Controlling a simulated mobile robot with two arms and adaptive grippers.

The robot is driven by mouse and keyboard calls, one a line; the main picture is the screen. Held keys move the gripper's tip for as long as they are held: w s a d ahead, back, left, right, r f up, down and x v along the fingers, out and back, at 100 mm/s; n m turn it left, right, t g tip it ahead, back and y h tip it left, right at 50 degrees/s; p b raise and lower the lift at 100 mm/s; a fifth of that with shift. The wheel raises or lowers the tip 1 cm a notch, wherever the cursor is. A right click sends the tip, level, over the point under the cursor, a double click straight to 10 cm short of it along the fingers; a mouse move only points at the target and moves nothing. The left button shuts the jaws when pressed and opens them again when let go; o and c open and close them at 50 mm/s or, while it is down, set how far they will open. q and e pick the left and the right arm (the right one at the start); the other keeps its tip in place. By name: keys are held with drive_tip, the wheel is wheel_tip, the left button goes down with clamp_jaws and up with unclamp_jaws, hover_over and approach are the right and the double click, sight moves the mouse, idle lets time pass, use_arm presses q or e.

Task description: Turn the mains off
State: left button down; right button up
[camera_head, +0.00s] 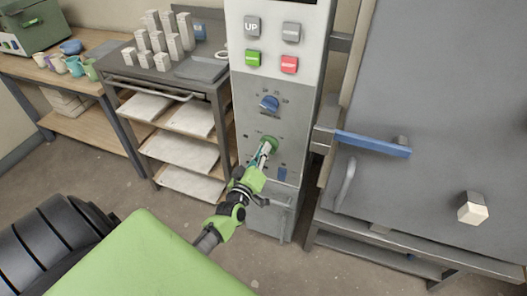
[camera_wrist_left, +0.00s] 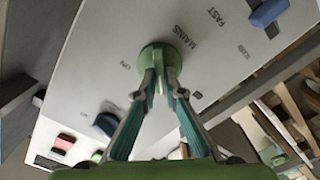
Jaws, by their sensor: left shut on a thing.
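The green mains knob (camera_head: 269,143) is on the front of the grey control panel (camera_head: 262,88), below a blue knob (camera_head: 269,103). My left gripper (camera_head: 264,152) reaches it from below and in front. In the left wrist view the mains knob (camera_wrist_left: 160,62) is a round green dial, with the word MAINS printed beside it. The fingertips of my left gripper (camera_wrist_left: 159,82) are shut on its raised grip bar. The fingers cover part of the bar. My right gripper is not in view.
A kiln door with a blue handle (camera_head: 372,144) stands right of the panel. A metal rack (camera_head: 178,82) with white shelves and posts stands left. A wooden bench (camera_head: 70,77) with cups is at the far left. Open floor lies before the rack.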

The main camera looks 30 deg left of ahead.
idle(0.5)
use_arm(q)
drive_tip(key=c, duration=2.1)
unclamp_jaws()
drive_tip(key=shift+c, duration=0.2)
drive_tip(key=v, duration=1.2)
drive_tip(key=shift+f, duration=0.1)
